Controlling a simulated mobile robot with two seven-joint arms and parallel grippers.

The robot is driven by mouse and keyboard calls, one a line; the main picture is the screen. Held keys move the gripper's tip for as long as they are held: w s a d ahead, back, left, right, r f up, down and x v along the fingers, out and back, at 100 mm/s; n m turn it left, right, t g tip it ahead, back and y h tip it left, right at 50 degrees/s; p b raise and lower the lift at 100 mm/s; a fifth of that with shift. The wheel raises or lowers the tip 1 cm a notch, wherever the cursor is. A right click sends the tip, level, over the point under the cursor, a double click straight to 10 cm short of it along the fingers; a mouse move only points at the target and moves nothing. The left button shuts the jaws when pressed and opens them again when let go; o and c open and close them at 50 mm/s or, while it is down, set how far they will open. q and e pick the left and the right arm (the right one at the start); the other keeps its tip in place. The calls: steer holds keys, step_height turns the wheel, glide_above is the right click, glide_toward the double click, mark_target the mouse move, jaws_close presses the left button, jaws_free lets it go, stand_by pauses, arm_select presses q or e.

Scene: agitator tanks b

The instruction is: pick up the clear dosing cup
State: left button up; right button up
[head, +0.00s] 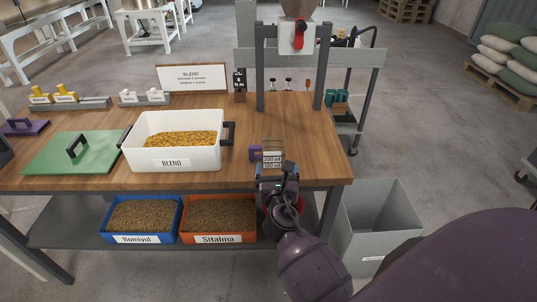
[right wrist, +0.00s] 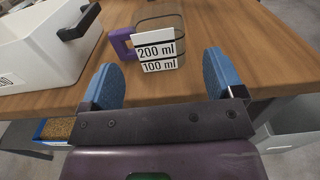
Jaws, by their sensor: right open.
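The clear dosing cup (head: 273,147) stands on the wooden table near its front right. It has a purple handle on its left side and a white label reading 200 ml and 100 ml. It also shows in the right wrist view (right wrist: 160,42), upright, just beyond the fingers. My right gripper (head: 277,170) is open at the table's front edge, close in front of the cup. In the right wrist view its two blue fingers (right wrist: 158,82) are spread wide, with nothing between them. My left gripper is not in view.
A white BLEND bin (head: 203,159) with dark handles stands left of the cup, holding yellow pieces. A green lid (head: 50,155) lies farther left. A hopper stand (head: 260,75) rises behind the cup. A grey waste bin (head: 352,225) stands right of the table (head: 330,150).

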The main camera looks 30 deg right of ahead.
mark_target(274, 155)
steer(key=shift+b+x, duration=0.35)
steer(key=shift+x, duration=4.2)
steer(key=shift+a+f, duration=0.1)
steer(key=shift+f, duration=0.05)
steer(key=c, duration=0.7)
